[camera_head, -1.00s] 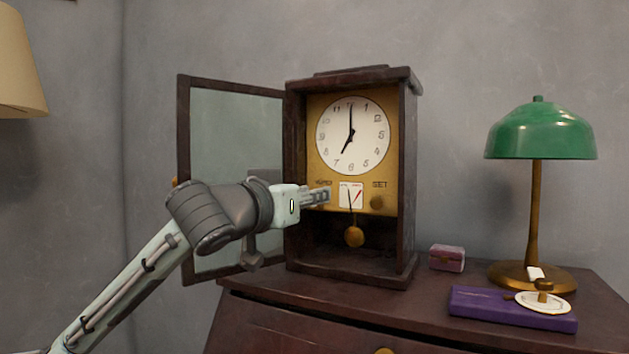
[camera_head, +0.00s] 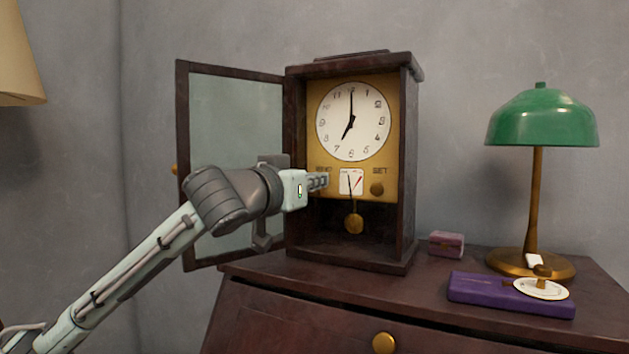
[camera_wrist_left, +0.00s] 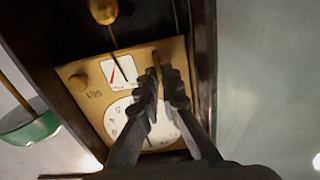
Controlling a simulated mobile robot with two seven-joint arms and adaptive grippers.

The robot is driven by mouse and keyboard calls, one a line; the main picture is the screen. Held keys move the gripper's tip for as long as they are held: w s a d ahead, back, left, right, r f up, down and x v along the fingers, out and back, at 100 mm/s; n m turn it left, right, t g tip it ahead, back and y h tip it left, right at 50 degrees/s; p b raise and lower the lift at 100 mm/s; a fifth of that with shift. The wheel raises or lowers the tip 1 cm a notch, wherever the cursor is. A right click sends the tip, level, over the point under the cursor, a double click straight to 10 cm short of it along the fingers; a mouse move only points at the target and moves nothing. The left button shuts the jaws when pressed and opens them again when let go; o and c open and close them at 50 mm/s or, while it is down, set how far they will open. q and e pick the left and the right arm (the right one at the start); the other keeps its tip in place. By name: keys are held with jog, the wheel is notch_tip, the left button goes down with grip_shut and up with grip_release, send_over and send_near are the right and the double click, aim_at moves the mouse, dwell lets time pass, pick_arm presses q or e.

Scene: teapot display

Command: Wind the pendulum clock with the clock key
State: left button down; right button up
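The pendulum clock (camera_head: 410,150) stands on the dresser with its glass door (camera_head: 235,120) open to the left. Its white dial reads about seven. Below are a small gauge (camera_head: 351,182), a SET knob (camera_head: 377,189) and the pendulum (camera_head: 354,223). My left gripper (camera_head: 321,181) is at the brass plate, left of the gauge, covering the winding spot. In the left wrist view its fingers (camera_wrist_left: 162,88) are close together around a narrow brass piece that looks like the clock key (camera_wrist_left: 157,62). How far it sits in the plate is hidden. My right gripper is not in view.
A purple book (camera_head: 480,290) with a white dish (camera_head: 541,288) on it lies on the dresser (camera_head: 300,290) at right. A small pink box (camera_head: 446,244) and a green lamp (camera_head: 541,120) stand behind. The open door is close behind my left arm.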

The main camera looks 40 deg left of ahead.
pick_arm(q)
jog(key=shift+m, duration=0.4)
jog(key=m, duration=0.3)
jog(key=m+p, duration=0.1)
jog(key=m, duration=0.2)
jog(key=d+m, duration=0.1)
jog(key=m, duration=0.2)
jog(key=shift+w+f, duration=0.15)
jog(key=shift+f, duration=0.05)
jog(key=m, duration=0.3)
jog(key=shift+d+f+m, duration=0.1)
jog(key=shift+f+m, duration=0.1)
jog(key=shift+m, duration=0.1)
jog(key=m, duration=0.6)
jog(key=shift+f, duration=0.35)
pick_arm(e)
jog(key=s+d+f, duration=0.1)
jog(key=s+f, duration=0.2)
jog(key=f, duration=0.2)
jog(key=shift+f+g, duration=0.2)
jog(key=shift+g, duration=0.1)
pick_arm(q)
jog(key=shift+m, duration=0.4)
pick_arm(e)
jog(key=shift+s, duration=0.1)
pick_arm(q)
jog(key=c, duration=1.7)
grip_release()
